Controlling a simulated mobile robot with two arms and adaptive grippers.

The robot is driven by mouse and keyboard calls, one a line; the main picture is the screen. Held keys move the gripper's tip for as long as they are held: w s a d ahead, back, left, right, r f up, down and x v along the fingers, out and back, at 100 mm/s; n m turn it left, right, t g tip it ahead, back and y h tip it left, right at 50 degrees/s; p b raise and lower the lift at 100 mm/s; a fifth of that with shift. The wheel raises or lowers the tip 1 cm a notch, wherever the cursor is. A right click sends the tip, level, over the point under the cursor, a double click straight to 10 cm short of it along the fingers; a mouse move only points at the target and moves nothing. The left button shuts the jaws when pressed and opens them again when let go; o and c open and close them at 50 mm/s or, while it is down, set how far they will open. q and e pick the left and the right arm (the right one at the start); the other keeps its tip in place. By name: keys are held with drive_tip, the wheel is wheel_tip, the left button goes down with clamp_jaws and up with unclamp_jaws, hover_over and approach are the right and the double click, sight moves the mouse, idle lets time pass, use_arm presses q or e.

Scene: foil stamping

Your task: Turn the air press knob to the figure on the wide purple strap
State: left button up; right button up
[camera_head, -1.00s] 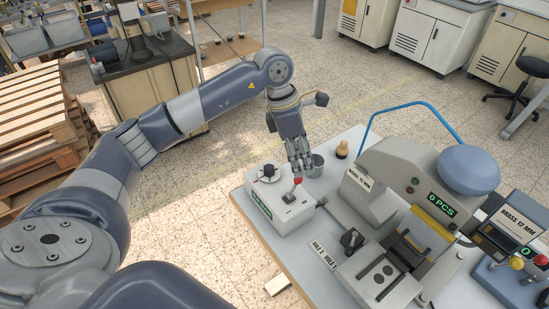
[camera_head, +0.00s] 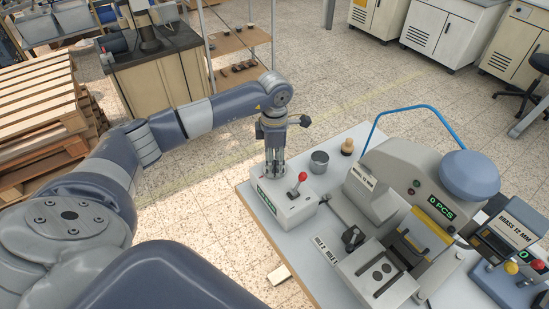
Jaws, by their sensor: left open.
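A white box (camera_head: 285,209) with a green display on its front and a red-tipped lever (camera_head: 302,178) stands at the near left of the grey table. My left gripper (camera_head: 274,174) is open and points straight down over the left part of the box top. Its fingers are at or just above the spot of the round black knob and hide it; contact cannot be told. No purple strap can be made out. My right gripper is out of view.
A grey metal cup (camera_head: 319,162) and a wooden-topped stamp (camera_head: 347,146) stand behind the box. The large grey press (camera_head: 412,200) with a blue hose (camera_head: 420,107) fills the table's middle. A BRASS 12 MM unit (camera_head: 508,245) with small levers stands at right.

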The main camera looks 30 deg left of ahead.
use_arm(q)
drive_tip(key=shift+f, duration=0.25)
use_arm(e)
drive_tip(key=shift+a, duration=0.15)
use_arm(q)
drive_tip(key=shift+c, duration=0.2)
drive_tip(key=c, duration=1)
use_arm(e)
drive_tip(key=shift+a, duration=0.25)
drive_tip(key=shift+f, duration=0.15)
